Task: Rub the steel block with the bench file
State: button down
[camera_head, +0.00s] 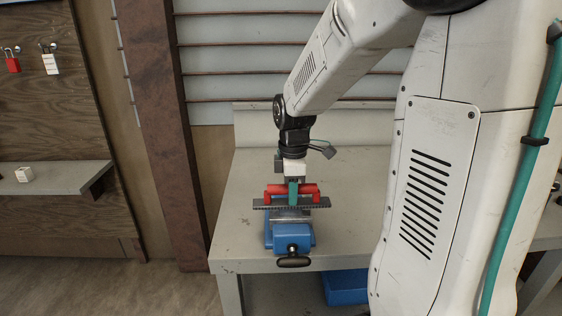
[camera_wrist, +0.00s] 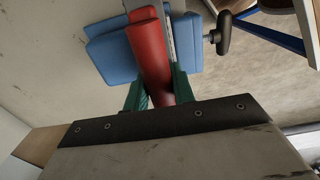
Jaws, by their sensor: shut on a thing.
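The bench file (camera_head: 262,204) is a long dark grey toothed bar with a raised red handle (camera_head: 308,189). My gripper (camera_head: 293,193), with green fingers, is shut on the red handle from above. The handle also shows between the fingers in the wrist view (camera_wrist: 147,45). The file lies crosswise over a blue vise (camera_head: 291,237). A grey steel piece, seemingly the steel block (camera_head: 291,215), shows just below the file at the vise jaws. The file hides most of it, and I cannot tell whether they touch.
The vise stands near the front edge of a grey bench (camera_head: 235,220), with its black handle (camera_head: 293,262) facing front. The bench is bare left of the vise. A blue bin (camera_head: 346,287) sits below.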

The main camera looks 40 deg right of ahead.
aim_at(282, 185)
jog(key=shift+w+a, duration=0.3)
jog(key=shift+a, duration=0.2)
jog(key=shift+w+a, duration=0.3)
jog(key=shift+a, duration=0.2)
jog(key=shift+w+a+r, duration=0.15)
notch_tip(282, 185, up, 3)
jog(key=shift+f, duration=0.1)
jog(key=shift+r, duration=2.65)
